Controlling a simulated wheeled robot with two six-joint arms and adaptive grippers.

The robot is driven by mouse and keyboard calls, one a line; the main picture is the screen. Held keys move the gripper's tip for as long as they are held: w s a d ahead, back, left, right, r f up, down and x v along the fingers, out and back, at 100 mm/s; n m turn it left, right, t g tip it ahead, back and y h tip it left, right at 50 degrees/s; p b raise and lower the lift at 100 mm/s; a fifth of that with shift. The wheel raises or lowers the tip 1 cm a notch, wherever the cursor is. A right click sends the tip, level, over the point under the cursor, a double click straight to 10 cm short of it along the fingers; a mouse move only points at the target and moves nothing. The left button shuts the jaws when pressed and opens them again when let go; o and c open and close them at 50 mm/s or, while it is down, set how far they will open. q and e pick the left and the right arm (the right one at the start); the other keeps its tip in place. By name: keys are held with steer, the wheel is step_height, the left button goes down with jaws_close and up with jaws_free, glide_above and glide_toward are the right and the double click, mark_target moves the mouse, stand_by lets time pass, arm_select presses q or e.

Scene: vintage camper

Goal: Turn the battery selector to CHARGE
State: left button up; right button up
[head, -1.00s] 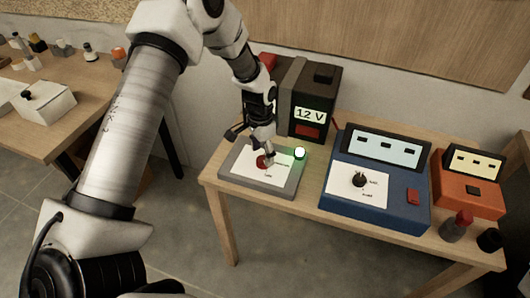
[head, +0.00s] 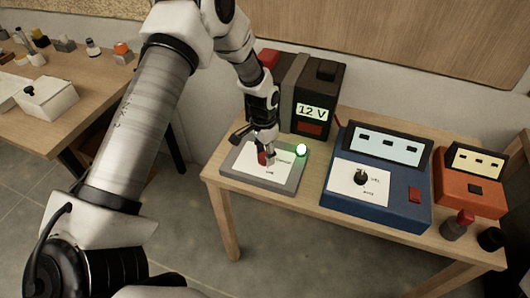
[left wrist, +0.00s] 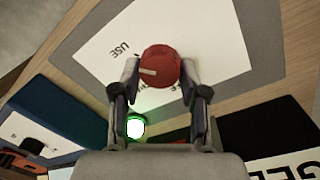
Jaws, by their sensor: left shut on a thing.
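The battery selector is a grey panel (head: 290,188) with a white label and a red round knob (head: 262,158), on the wooden table. In the left wrist view the red knob (left wrist: 160,62) sits between the two fingers of my left gripper (left wrist: 158,80), which is shut on it. The knob's pale pointer mark points left in that view, a little below the word USE. Another word near the fingers is partly hidden. My left gripper (head: 266,155) reaches the panel from above in the head view. A green lamp (head: 302,150) glows at the panel's corner. My right gripper is out of view.
A dark battery box reading 12 V (head: 311,112) stands behind the panel. A blue meter box (head: 385,211) and an orange box (head: 469,190) stand to the right. Two small terminals or jars stand at the front right. Another table (head: 90,90) is at the left.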

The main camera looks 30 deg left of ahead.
arm_select(q)
steer(key=n+p, duration=0.2)
steer(key=n, duration=0.1)
steer(key=n+p, duration=0.2)
steer(key=n, duration=0.2)
steer(key=shift+s+a+r+p, duration=0.1)
steer(key=shift+s+p, duration=0.05)
steer(key=shift+p, duration=0.15)
steer(key=n+p, duration=0.4)
steer(key=shift+n+t, duration=0.3)
steer(key=shift+n, duration=0.1)
steer(key=shift+s+f+n+p, duration=0.1)
steer(key=shift+f+n+p, duration=0.1)
steer(key=shift+n+p, duration=0.55)
steer(key=o, duration=1.1)
steer(key=shift+o, duration=0.2)
steer(key=shift+a+f, duration=0.1)
